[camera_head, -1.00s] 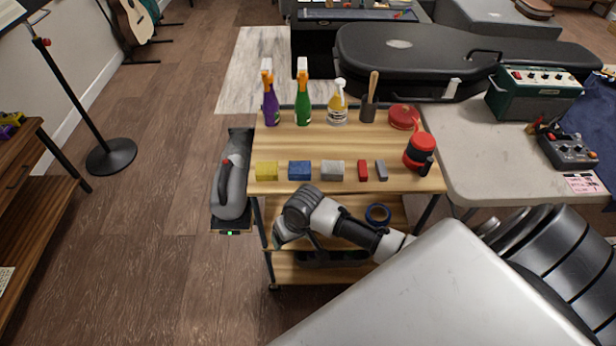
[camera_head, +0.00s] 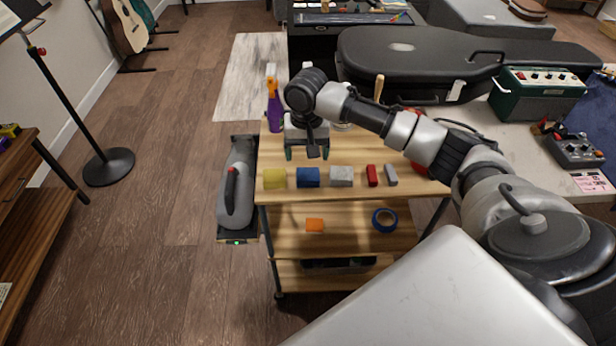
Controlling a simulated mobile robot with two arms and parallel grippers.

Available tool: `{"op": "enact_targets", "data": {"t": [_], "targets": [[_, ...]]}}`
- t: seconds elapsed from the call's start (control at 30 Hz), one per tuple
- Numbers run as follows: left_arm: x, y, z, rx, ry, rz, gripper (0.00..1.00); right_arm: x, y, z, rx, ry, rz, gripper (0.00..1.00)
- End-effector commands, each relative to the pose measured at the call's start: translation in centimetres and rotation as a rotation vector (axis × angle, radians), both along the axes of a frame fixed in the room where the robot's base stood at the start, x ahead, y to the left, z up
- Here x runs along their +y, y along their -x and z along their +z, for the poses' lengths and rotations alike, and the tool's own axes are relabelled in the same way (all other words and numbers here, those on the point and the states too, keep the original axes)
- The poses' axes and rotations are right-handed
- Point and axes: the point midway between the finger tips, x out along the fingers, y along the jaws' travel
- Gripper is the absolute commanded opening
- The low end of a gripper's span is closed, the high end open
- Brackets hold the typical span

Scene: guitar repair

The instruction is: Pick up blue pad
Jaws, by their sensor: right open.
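The blue pad (camera_head: 308,177) is a small block on the front part of the wooden cart's top shelf (camera_head: 410,187). It sits between a yellow block (camera_head: 275,179) and a grey block (camera_head: 341,176). My right gripper (camera_head: 306,154) is open and points down. It is above the cart top, just behind the blue pad in the picture, and appears apart from it. Its arm reaches in from the right. My left gripper is not in view.
A red block (camera_head: 372,176) and a narrow grey block (camera_head: 391,175) continue the row. A purple spray bottle (camera_head: 274,108) stands at the back left; other bottles are partly hidden by my arm. Blue tape (camera_head: 384,220) and an orange item (camera_head: 315,225) lie on the shelf below.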

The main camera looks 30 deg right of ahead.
Motion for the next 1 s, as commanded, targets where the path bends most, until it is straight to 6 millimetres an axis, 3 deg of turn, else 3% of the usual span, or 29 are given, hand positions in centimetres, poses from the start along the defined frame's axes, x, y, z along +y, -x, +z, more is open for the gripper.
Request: {"op": "enact_targets", "data": {"t": [0.1,0.37,0.6,0.93,1.0], "targets": [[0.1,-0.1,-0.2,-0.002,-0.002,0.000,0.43,0.0,0.0,-2.0,0.003,-0.001,0.001,0.77],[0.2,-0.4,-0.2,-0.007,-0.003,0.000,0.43,-0.1,0.0,-4.2,0.001,0.000,0.004,0.77],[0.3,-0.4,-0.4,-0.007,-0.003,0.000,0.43,-0.4,0.0,-7.7,0.001,0.000,0.004,0.77],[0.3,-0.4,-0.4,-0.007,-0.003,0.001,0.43,-0.3,0.0,-8.5,-0.001,0.000,0.005,0.77],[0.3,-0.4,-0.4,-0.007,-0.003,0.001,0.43,-0.3,0.0,-8.5,-0.001,0.000,0.005,0.67]]}}
